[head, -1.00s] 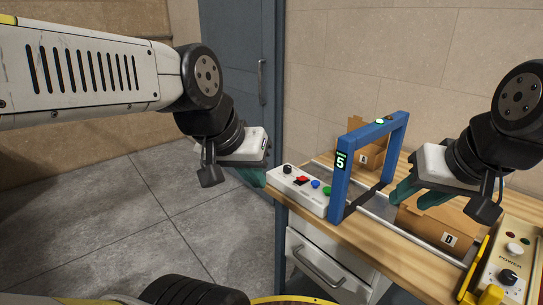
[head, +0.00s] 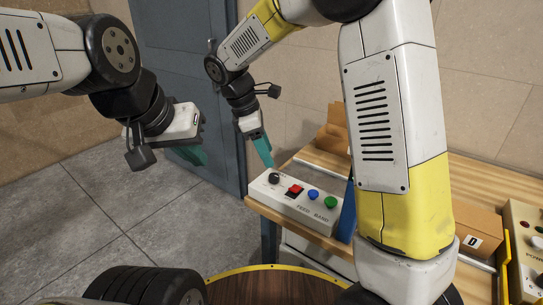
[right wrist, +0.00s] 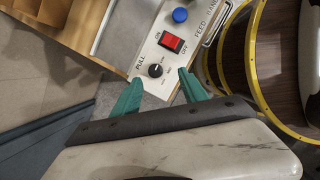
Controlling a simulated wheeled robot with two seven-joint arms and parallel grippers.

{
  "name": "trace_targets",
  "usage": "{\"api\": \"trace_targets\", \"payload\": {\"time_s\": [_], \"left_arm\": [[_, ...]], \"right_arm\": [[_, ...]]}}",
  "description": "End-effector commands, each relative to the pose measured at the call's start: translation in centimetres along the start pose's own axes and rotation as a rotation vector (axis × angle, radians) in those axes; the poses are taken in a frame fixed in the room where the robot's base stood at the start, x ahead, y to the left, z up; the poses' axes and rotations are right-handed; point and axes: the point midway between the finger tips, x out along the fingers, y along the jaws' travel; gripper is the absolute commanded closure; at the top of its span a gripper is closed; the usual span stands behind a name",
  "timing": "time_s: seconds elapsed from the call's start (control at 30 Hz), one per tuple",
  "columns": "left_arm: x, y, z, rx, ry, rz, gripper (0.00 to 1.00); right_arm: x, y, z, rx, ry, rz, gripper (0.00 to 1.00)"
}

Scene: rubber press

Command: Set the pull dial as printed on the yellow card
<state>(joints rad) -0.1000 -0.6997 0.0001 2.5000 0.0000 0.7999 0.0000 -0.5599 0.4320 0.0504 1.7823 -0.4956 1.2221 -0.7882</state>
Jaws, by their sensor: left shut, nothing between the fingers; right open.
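The pull dial (head: 274,178) is a black knob on the left end of the white control panel (head: 318,226). In the right wrist view the dial (right wrist: 155,70) sits by the word PULL, with small marks too blurred to read. My right gripper (head: 268,163) points down close above the dial. In the right wrist view its green fingers (right wrist: 161,78) are open, their tips near either side of the dial; contact cannot be told. My left gripper (head: 202,154) is shut and empty, left of the panel over the floor. I cannot make out the yellow card.
A red switch (head: 295,190), a blue button (head: 313,195) and a green button (head: 331,202) stand right of the dial. My right arm hides much of the blue frame (head: 346,213). A box marked D (head: 478,237) and another control box (head: 526,238) are at right.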

Motion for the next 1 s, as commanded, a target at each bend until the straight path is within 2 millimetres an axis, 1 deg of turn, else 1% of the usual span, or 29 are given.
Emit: {"api": "trace_targets", "payload": {"time_s": [0.03,0.1,0.17,0.27,0.5,0.63,0.8,1.0], "left_arm": [[0.0,0.0,0.0,0.0,0.0,0.0,1.0],[0.0,0.0,0.0,0.0,0.0,0.0,1.0],[0.0,0.0,0.0,0.0,0.0,0.0,1.0],[0.0,0.0,0.0,0.0,0.0,0.0,1.0],[0.0,0.0,0.0,0.0,0.0,0.0,1.0],[0.0,0.0,0.0,0.0,0.0,0.0,1.0],[0.0,0.0,0.0,0.0,0.0,0.0,1.0],[0.0,0.0,0.0,0.0,0.0,0.0,1.0]], "right_arm": [[0.4,0.3,-0.9,-0.042,-0.021,-0.003,0.49],[0.8,0.5,-1.6,-0.078,-0.038,-0.005,0.49],[1.2,0.7,-1.8,-0.094,-0.047,-0.007,0.49],[2.2,0.7,-1.8,-0.101,-0.052,-0.007,0.49],[6.1,0.6,-1.6,-0.098,-0.05,-0.009,0.49],[7.7,0.6,-1.5,-0.097,-0.05,-0.008,0.49],[8.7,0.7,-1.5,-0.097,-0.048,-0.006,0.49],[8.7,0.7,-1.5,-0.096,-0.048,-0.006,0.49]]}}
